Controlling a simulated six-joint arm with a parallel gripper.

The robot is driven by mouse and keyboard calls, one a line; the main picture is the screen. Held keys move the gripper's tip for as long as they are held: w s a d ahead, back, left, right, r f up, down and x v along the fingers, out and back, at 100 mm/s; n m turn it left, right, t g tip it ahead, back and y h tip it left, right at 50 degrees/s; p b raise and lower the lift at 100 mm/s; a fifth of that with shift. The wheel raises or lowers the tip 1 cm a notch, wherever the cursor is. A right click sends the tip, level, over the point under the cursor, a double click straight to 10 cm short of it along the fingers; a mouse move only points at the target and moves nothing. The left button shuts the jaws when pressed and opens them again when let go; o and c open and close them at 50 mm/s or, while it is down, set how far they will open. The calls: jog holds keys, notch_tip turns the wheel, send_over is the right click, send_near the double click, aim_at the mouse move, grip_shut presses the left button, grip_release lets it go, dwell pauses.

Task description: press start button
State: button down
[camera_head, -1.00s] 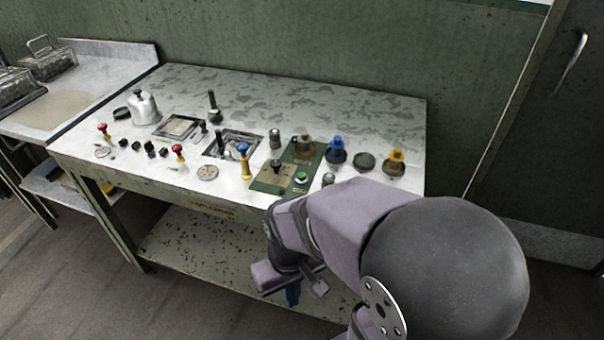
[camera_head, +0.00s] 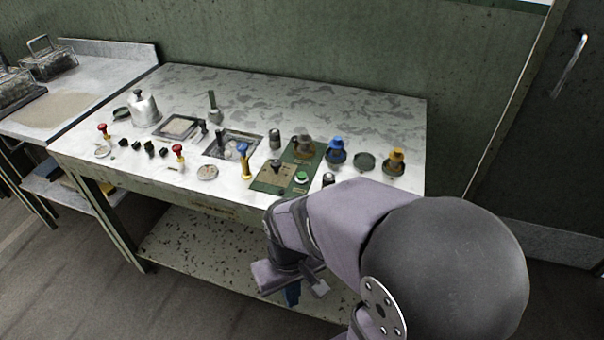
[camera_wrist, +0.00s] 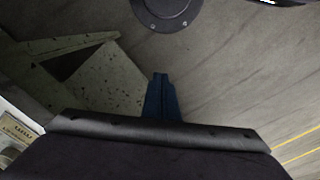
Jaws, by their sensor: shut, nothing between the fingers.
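A green button (camera_head: 301,177), which looks like the start button, stands on the front part of a green panel (camera_head: 262,184) on the worktable. A black-knobbed lever (camera_head: 277,166) is on the same panel, to the button's left. My gripper (camera_head: 292,298) hangs below the table's front edge, pointing down, apart from the button. In the wrist view its blue fingers (camera_wrist: 160,76) are together, with nothing between them. The button does not show in the wrist view.
The worktable (camera_head: 330,105) carries a blue-topped fitting (camera_head: 337,150), an orange-topped one (camera_head: 395,160), red knobs (camera_head: 178,150), a blue-and-yellow handle (camera_head: 244,158) and a metal kettle (camera_head: 143,106). A lower shelf (camera_head: 195,245) lies under it. The table's back right is clear.

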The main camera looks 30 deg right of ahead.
dwell(0.4)
jog(key=s+d+r+m+g+y+p, duration=0.25)
jog(key=d+r+m+p, duration=0.65)
jog(key=p, duration=0.8)
jog(key=w+d+m+t+p, duration=0.1)
jog(key=w+m+t, duration=0.1)
jog(key=w, duration=0.3)
jog(key=w+d+r+m+t+y+p, duration=0.1)
jog(key=w+m, duration=0.1)
jog(key=w, duration=0.4)
jog(key=w+d+r+m+t+y+p, duration=0.1)
jog(key=w+d+m+t, duration=0.1)
jog(key=w, duration=0.3)
jog(key=shift+w+r+m+t, duration=0.25)
jog(key=shift+w+m+t, duration=0.1)
jog(key=shift+m, duration=0.15)
jog(key=w+d+r+m+t, duration=0.2)
jog(key=w+r+m, duration=0.1)
jog(key=w, duration=0.3)
jog(key=w+d+r+m+t, duration=0.2)
jog(key=w+r+t, duration=0.1)
jog(key=w+r, duration=0.1)
jog(key=shift+w+m, duration=0.4)
jog(key=shift+w, duration=0.5)
